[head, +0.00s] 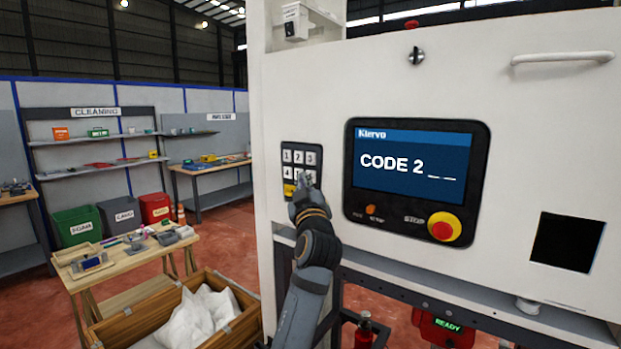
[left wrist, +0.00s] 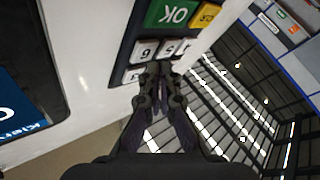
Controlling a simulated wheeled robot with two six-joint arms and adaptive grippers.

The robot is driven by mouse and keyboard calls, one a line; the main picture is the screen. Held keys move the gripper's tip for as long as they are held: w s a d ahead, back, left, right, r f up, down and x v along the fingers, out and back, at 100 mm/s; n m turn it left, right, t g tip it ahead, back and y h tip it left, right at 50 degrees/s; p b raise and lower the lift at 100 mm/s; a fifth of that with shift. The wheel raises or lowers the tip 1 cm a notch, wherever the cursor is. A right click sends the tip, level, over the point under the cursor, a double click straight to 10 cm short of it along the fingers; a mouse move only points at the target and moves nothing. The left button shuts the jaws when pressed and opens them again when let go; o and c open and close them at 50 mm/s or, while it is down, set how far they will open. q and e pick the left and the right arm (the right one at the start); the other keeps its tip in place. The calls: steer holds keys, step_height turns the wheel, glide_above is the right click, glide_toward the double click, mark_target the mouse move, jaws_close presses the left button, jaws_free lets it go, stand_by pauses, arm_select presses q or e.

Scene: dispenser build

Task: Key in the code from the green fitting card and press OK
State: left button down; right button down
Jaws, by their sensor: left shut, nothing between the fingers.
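The keypad (head: 288,158) is on the white machine front, left of the screen. The screen (head: 418,170) reads "CODE 2 _ _". My left gripper (head: 302,182) is shut and empty, its tips at the keypad's lower right part. In the left wrist view my left gripper (left wrist: 158,82) points at the white number keys. The green OK key (left wrist: 175,13) and a yellow key (left wrist: 207,14) show beyond them. My arm hides some lower keys in the head view. I cannot tell whether the tips touch a key. I cannot make out the green fitting card.
A red stop button (head: 442,229) on a yellow base sits below the screen. A dark square opening (head: 567,241) is at right. A wooden crate (head: 245,325) with white bags and a wooden table (head: 75,255) with small parts stand at lower left.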

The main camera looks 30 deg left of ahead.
stand_by(0.5)
arm_select(q)
steer(key=shift+w+b, duration=0.3)
steer(key=shift+w, duration=0.15)
stand_by(0.5)
steer(key=shift+w+b, duration=0.3)
steer(key=shift+w, duration=0.1)
steer(key=shift+s, duration=0.1)
stand_by(0.5)
steer(key=shift+s+f+b, duration=0.1)
steer(key=shift+s+b, duration=0.2)
steer(key=shift+s, duration=0.45)
